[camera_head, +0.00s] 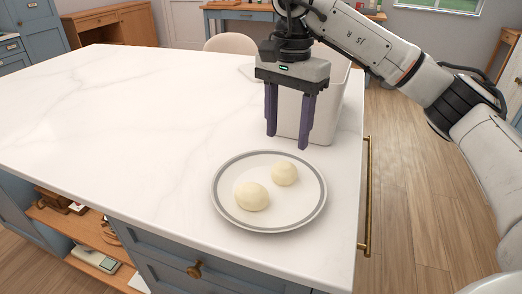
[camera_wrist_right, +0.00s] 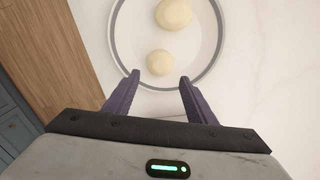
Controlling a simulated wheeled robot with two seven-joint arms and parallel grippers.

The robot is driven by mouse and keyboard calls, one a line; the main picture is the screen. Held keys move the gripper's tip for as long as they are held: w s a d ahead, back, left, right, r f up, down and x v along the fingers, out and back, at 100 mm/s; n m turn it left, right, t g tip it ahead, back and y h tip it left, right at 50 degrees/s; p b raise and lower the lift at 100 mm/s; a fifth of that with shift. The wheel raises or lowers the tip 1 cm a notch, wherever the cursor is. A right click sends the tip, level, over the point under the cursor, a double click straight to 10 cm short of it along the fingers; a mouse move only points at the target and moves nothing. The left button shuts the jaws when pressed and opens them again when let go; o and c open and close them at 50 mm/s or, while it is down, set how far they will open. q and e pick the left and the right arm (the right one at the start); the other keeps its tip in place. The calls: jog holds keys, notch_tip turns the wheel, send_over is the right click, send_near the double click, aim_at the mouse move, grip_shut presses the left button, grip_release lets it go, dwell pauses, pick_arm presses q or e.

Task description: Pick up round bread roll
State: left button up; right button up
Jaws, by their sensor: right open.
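Two pale, round bread rolls lie apart on a white plate with a grey rim (camera_head: 222,207) near the front right corner of the counter. The larger roll (camera_head: 252,196) is at the front left of the plate, and the smaller roll (camera_head: 285,173) is at the back right. My right gripper (camera_head: 288,142) is open and empty, pointing down above the counter just behind the plate. In the right wrist view, the gripper (camera_wrist_right: 158,76) has its fingertips near the plate's edge, with the smaller roll (camera_wrist_right: 160,62) showing between and beyond them. The larger roll (camera_wrist_right: 174,14) is farther off.
A white bin-like container (camera_head: 328,112) stands right behind my right gripper. The marble counter (camera_head: 120,120) is clear to the left. A brass rail (camera_head: 367,195) runs along its right side. Open shelves (camera_head: 85,232) are below at the left.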

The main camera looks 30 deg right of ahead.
aim_at(285, 164)
jog(key=shift+w+f, duration=0.4)
jog(key=shift+f, duration=0.15)
jog(key=f, duration=0.1)
jog(key=s+f+b, duration=0.1)
jog(key=f, duration=0.1)
jog(key=shift+f, duration=0.25)
notch_tip(285, 164, down, 4)
jog(key=shift+s+f+p, duration=0.1)
jog(key=shift+f+p, duration=0.05)
jog(key=shift+p, duration=0.15)
jog(key=shift+f, duration=0.5)
jog(key=c, duration=0.6)
pick_arm(q)
jog(key=shift+s+f, duration=0.2)
jog(key=shift+f, duration=0.2)
pick_arm(e)
jog(key=shift+c, duration=0.3)
